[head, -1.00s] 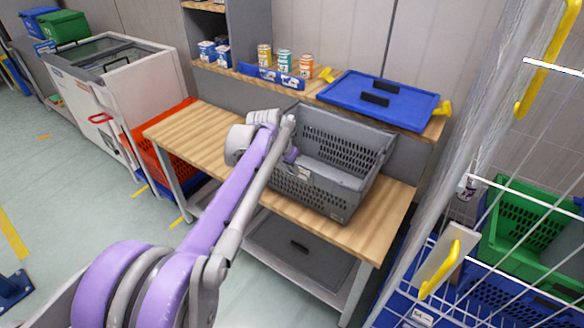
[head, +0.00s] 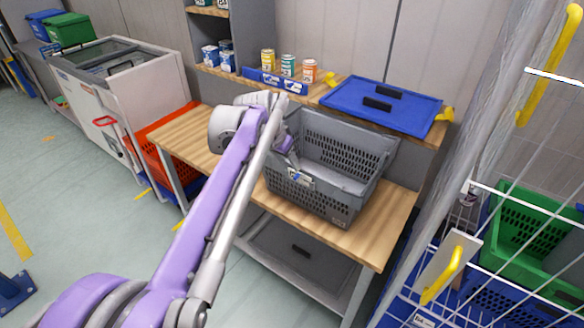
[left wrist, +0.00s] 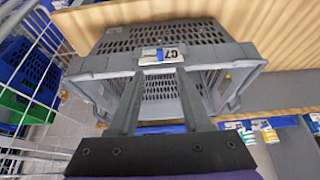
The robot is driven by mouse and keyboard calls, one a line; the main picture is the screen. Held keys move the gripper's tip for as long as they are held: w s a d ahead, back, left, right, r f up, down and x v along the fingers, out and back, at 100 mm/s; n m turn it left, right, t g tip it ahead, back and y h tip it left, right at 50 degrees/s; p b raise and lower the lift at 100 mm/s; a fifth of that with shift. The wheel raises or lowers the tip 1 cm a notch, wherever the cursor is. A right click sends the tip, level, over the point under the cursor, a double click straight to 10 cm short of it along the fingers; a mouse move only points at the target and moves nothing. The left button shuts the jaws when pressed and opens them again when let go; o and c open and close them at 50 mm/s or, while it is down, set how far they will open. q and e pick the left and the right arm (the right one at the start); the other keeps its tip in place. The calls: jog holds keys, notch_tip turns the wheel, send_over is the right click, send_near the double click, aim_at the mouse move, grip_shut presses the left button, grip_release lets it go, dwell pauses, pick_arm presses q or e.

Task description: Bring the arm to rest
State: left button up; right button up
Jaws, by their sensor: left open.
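My left arm comes in from the lower left of the head view, purple and grey, and reaches over the wooden workbench (head: 360,238). Its gripper is largely hidden behind the wrist in the head view, near the left side of the grey basket (head: 345,160). In the left wrist view the left gripper (left wrist: 155,75) has its two fingers apart. They point over the grey basket (left wrist: 205,32), near its rim and a small "G7" label (left wrist: 160,55). I see nothing between the fingers. I cannot tell whether they touch the rim. My right gripper is not in view.
A blue lid (head: 380,103) lies on the shelf behind the basket, beside several cans (head: 288,66). A white wire cage (head: 455,255) with green crates (head: 530,230) stands at right. A white chest freezer (head: 125,85) and an orange tote (head: 170,150) are at left. The left floor is mostly clear.

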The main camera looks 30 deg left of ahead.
pick_arm(q)
jog(key=s+d+f+p, duration=0.2)
jog(key=s+d+p, duration=0.1)
jog(key=s+d, duration=0.85)
jog(key=s+d+f, duration=0.2)
jog(key=s+f, duration=0.2)
jog(key=s, duration=0.3)
jog(key=s+d+f+p, duration=0.1)
jog(key=s+f, duration=0.4)
jog(key=s, duration=0.1)
jog(key=shift+s+d+n, duration=0.4)
